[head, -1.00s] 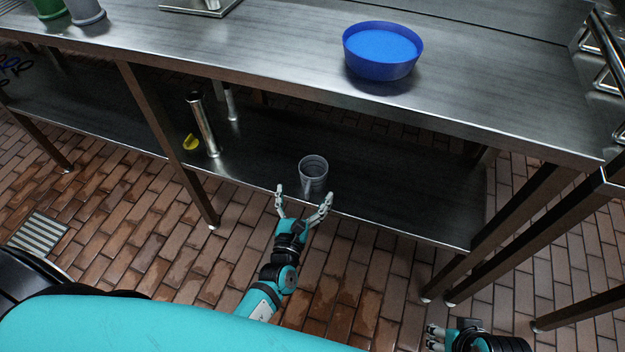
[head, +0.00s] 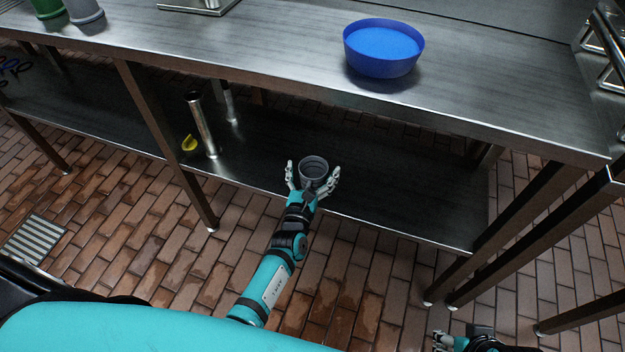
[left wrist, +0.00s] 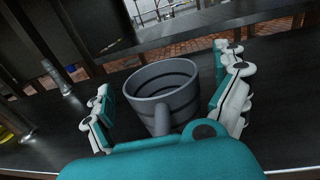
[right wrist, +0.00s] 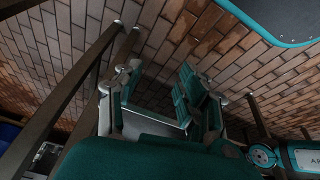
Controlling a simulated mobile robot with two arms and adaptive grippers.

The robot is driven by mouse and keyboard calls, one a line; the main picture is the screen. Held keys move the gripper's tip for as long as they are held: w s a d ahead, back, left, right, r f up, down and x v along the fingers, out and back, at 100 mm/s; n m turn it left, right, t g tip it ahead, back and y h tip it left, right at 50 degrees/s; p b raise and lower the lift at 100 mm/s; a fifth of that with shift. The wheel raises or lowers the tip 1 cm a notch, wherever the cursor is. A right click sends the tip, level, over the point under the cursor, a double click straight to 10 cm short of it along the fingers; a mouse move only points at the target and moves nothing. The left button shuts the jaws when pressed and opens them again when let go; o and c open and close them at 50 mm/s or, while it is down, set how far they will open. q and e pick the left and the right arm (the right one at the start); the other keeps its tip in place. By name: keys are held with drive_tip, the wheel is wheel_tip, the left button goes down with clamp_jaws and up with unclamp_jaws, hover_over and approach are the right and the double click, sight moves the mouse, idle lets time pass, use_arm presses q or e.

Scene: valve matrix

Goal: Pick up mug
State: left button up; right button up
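A grey mug (head: 313,168) stands upright on the lower steel shelf (head: 400,195), near its front edge. My left gripper (head: 313,172) is open, with its fingers on either side of the mug. In the left wrist view the mug (left wrist: 165,88) sits between the spread fingers (left wrist: 168,98), its handle pointing toward the palm. A gap shows between the mug and the left-hand finger; contact on the right side is unclear. My right gripper (right wrist: 160,92) is open and empty above the brick floor; it shows partly at the bottom of the head view (head: 440,342).
The upper counter (head: 480,95) overhangs the shelf and carries a blue bowl (head: 383,50). A metal cylinder (head: 203,125) and a small yellow object (head: 189,143) are left of the mug. Table legs (head: 165,145) stand at both sides. The shelf right of the mug is clear.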

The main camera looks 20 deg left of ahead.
use_arm(q)
drive_tip(key=c, duration=1)
drive_tip(key=shift+r, duration=0.1)
